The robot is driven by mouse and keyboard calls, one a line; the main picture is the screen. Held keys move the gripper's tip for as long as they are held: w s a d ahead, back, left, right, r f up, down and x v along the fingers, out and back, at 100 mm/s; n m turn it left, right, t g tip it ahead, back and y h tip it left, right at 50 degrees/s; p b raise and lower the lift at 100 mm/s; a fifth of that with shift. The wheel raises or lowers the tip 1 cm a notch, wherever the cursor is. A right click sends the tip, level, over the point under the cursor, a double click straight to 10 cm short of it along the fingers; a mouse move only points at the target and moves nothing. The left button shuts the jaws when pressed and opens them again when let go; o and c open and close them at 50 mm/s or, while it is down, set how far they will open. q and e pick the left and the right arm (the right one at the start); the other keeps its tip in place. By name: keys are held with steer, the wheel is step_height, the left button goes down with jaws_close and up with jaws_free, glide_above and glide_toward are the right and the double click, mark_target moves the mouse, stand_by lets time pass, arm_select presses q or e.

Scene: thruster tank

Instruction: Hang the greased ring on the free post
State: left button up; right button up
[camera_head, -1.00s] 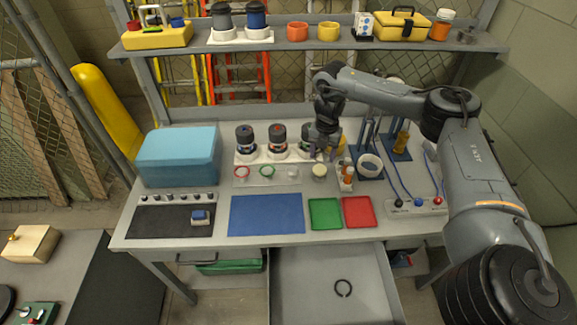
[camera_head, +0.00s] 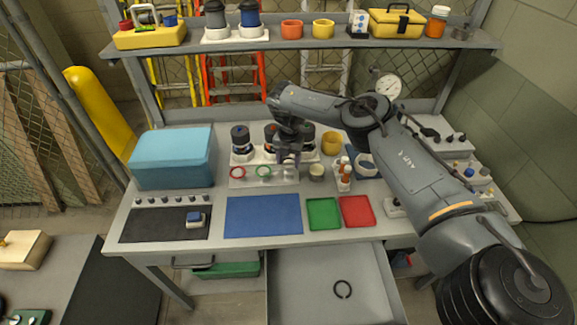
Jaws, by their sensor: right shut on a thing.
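My right gripper (camera_head: 289,163) points down over the pale plate (camera_head: 250,180) on the bench. It is shut on a small white piece (camera_head: 290,174), mostly hidden by the fingers. A red ring (camera_head: 237,171) and a green ring (camera_head: 263,171) lie on the plate, left of the gripper. I cannot tell which ring is greased. Upright posts cannot be made out; my right arm covers that area. My left gripper is out of view.
Dark-capped cylinders (camera_head: 240,138) stand in a white rack behind the plate. A pale jar (camera_head: 316,172) and small bottles (camera_head: 344,172) stand close to the gripper's right. A blue mat (camera_head: 263,216), green tray (camera_head: 323,214) and red tray (camera_head: 357,211) lie in front.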

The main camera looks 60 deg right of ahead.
steer(key=shift+a+f, duration=0.1)
steer(key=shift+f, duration=1.35)
steer(key=shift+f, duration=0.1)
steer(key=o, duration=1)
step_height(320, 180, up, 12)
steer(key=p, duration=0.1)
